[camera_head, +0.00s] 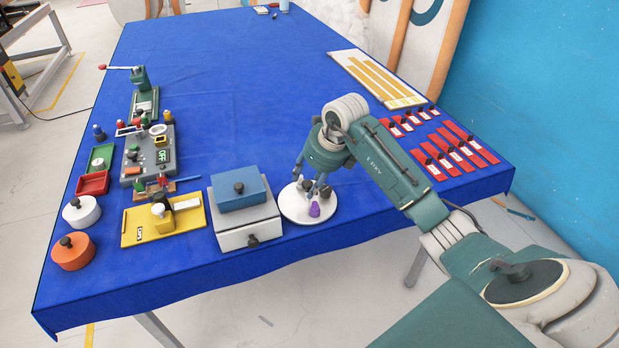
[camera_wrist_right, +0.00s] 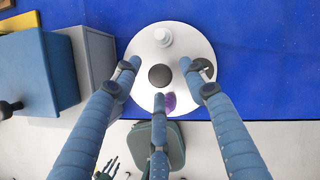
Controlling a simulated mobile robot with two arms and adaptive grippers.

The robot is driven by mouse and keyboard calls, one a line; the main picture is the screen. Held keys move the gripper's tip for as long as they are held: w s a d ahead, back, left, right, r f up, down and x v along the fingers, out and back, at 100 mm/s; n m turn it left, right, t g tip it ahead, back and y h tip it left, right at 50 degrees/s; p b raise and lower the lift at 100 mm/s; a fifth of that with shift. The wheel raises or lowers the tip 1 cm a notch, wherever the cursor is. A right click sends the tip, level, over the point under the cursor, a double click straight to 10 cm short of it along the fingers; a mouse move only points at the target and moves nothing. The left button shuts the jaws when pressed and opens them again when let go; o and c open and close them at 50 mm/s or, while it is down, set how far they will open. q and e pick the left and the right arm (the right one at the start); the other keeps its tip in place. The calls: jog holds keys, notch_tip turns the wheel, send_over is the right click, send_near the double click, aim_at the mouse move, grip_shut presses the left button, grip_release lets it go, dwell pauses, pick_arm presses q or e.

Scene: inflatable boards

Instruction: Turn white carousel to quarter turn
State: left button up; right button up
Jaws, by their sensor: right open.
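The white carousel (camera_head: 294,213) is a round white disc on the blue table near its front edge, right of a grey box with a blue top. A purple piece (camera_head: 315,209) stands on its front part. My right gripper (camera_head: 311,181) is above the carousel, fingers pointing down. In the right wrist view the open fingers (camera_wrist_right: 160,85) spread over the disc (camera_wrist_right: 178,37) around a dark round knob (camera_wrist_right: 160,75) at its middle. A white round piece (camera_wrist_right: 163,37) and a dark piece (camera_wrist_right: 206,68) also sit on it. Finger contact cannot be told.
The grey box (camera_head: 248,233) stands close to the carousel's left. A yellow tray (camera_head: 135,226), a white pot (camera_head: 82,211) and an orange pot (camera_head: 73,251) are farther left. Red strips (camera_head: 448,151) lie on the right. The table's middle (camera_head: 230,90) is clear.

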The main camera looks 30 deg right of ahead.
grip_shut()
jog(key=shift+d+b, duration=0.1)
jog(key=shift+b, duration=0.2)
